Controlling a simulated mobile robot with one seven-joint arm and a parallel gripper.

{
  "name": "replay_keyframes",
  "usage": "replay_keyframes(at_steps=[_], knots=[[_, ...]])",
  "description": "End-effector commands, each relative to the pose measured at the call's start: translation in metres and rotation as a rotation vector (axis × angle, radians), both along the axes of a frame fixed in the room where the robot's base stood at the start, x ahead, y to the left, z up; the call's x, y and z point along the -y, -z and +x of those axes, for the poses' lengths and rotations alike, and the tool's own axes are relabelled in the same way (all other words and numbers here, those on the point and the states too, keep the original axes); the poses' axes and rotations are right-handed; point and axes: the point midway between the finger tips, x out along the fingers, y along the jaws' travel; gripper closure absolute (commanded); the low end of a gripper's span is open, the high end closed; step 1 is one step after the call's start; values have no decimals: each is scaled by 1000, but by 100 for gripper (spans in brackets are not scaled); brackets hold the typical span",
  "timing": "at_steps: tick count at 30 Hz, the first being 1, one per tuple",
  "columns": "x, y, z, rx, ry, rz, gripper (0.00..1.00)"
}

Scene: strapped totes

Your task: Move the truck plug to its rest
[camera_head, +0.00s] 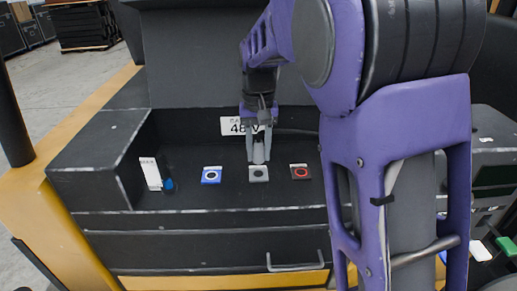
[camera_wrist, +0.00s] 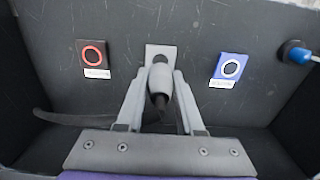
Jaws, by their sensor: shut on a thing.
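My gripper (camera_head: 258,157) reaches down into the dark truck compartment and is shut on the truck plug. The plug (camera_wrist: 160,78) is a grey cylinder with a dark lower part between the two fingers in the wrist view. Its tip is at the near edge of a grey square plate (camera_wrist: 159,52), which also shows in the head view (camera_head: 258,174). I cannot tell whether the plug touches the plate. A dark cable (camera_wrist: 62,118) runs off to the left in the wrist view.
A blue-marked plate (camera_head: 211,175) and a red-marked plate (camera_head: 300,172) flank the grey one. A blue-ended connector (camera_head: 168,185) and a white label (camera_head: 150,173) are at the compartment's left. A "48 V" sign (camera_head: 233,127) is on the back wall. Side walls bound the space.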

Motion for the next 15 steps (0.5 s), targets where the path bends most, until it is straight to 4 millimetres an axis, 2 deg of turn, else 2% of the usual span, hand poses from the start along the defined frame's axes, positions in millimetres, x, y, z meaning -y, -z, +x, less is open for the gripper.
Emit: replay_keyframes(at_steps=[1,6,15], knots=[[0,10,0,0,0,0,100],[0,24,0,0,-1,0,100],[0,29,0,0,-1,0,100]])
